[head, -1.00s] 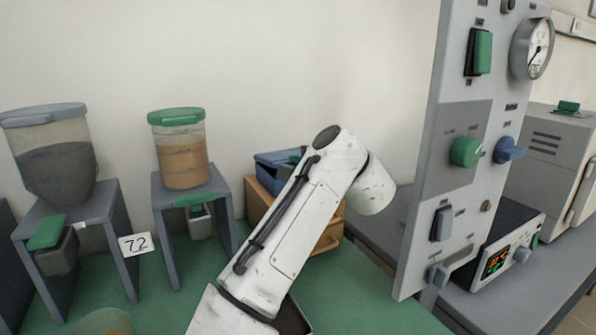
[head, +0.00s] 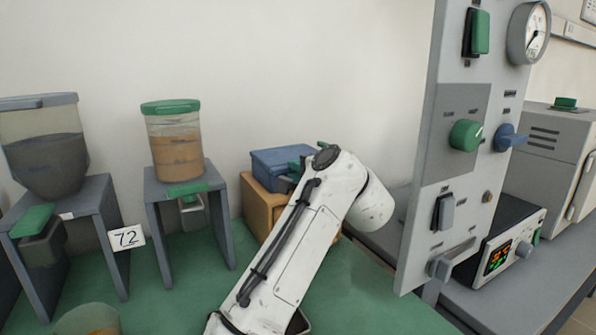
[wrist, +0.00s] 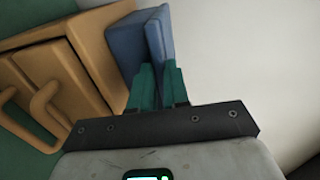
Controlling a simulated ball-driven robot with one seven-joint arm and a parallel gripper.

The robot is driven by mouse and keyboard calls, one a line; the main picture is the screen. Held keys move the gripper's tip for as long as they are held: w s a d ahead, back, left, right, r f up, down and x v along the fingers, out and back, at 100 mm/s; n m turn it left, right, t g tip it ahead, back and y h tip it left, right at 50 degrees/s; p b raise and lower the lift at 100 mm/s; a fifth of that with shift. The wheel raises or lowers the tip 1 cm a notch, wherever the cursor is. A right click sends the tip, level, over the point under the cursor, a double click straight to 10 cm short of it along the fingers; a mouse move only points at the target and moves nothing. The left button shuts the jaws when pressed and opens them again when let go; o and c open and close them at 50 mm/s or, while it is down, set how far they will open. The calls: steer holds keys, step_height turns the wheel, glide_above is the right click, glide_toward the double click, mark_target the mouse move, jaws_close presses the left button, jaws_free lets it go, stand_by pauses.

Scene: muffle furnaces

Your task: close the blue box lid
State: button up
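The blue box (head: 272,171) sits on a small wooden drawer unit against the wall in the head view. Its lid (head: 281,154) looks down flat on the box, though my arm hides the right part. The wrist view shows the box (wrist: 126,48) and the lid (wrist: 158,34) side by side, with a thin dark line between them. My gripper (wrist: 157,68) has green fingers with their tips close together at the lid's near end. Nothing shows between them, and I cannot tell whether they touch the lid. In the head view, green finger parts show beside the box.
The wooden drawer unit (wrist: 62,68) with loop handles stands under the box. Hoppers on grey stands (head: 176,150) are to the left. A tall grey control panel (head: 455,180) rises close to the right of my arm.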

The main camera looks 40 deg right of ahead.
steer(key=o, duration=0.4)
steer(key=shift+f, duration=0.4)
steer(key=shift+r, duration=0.1)
steer(key=p+v, duration=0.1)
steer(key=v, duration=0.9)
steer(key=shift+s+a+r, duration=0.1)
steer(key=shift+s, duration=0.2)
